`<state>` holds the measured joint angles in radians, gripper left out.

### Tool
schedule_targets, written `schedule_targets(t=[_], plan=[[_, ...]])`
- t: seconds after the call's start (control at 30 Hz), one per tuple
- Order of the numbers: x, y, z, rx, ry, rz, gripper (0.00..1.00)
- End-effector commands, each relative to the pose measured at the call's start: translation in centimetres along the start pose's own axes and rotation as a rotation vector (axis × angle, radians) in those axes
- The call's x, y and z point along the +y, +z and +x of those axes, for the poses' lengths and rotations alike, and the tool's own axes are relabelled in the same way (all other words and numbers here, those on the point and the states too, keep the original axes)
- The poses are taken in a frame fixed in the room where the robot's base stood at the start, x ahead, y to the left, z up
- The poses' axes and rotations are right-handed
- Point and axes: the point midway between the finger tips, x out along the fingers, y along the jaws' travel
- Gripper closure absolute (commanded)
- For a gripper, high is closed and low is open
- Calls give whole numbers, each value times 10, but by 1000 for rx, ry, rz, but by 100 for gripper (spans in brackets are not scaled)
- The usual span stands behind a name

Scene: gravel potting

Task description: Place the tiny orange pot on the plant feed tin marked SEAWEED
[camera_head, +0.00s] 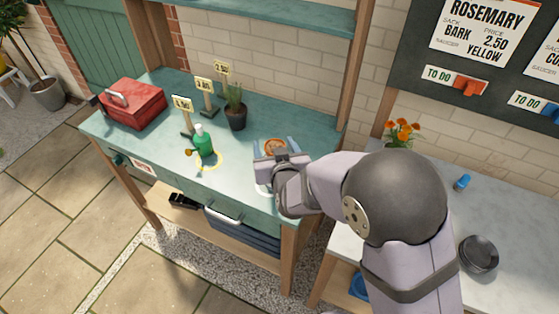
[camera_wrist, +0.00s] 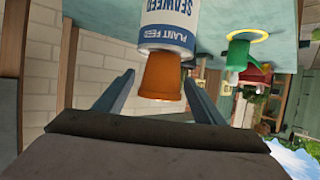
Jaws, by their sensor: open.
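The tiny orange pot (camera_wrist: 162,78) is at the end of the white and blue plant feed tin marked SEAWEED (camera_wrist: 168,25) in the wrist view, where the scene appears upside down. The pot looks upright on the tin's top, its wider rim away from the tin. My gripper (camera_wrist: 159,77) is open, with one finger on each side of the pot and gaps showing between. In the head view the pot (camera_head: 274,145) shows between the fingers of my gripper (camera_head: 275,146), and the tin is largely hidden by my arm.
A potted plant (camera_head: 236,112), price signs (camera_head: 183,104) and a red toolbox (camera_head: 133,103) stand further left. A shelf post (camera_head: 352,70) rises behind my gripper. The bench's front left is clear.

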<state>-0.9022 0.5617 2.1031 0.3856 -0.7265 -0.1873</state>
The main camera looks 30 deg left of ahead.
Motion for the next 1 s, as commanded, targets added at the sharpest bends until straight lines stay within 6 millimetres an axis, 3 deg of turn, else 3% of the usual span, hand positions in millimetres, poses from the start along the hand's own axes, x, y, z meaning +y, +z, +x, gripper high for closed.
schedule_targets(t=[0.5,0.7,1.0], plan=[[-1,0,-77,2,-2,0,37],[-1,0,-91,0,-1,0,37],[0,0,-94,-1,0,0,37]])
